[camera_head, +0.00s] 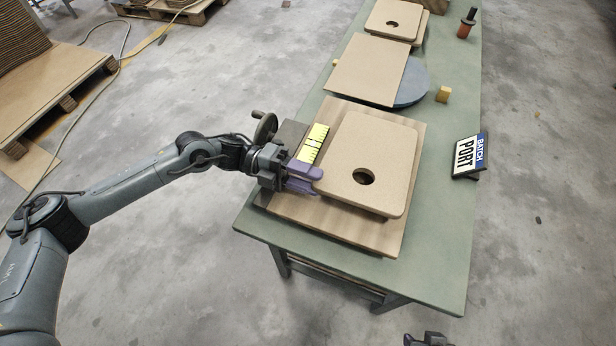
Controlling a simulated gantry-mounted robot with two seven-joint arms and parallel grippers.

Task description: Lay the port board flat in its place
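A tan board with a round hole (372,150), which I take for the port board, is over a larger brown board (412,215) at the near end of the green table. Whether it lies fully flat there I cannot tell. My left gripper (320,182) is at the tan board's left edge, its purple fingers pointing right and meeting that edge. Whether they are closed on it is unclear. Only a small part of my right gripper (428,340) shows at the bottom edge; its fingers are hidden.
A yellow marked strip (313,143) lies left of the tan board.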

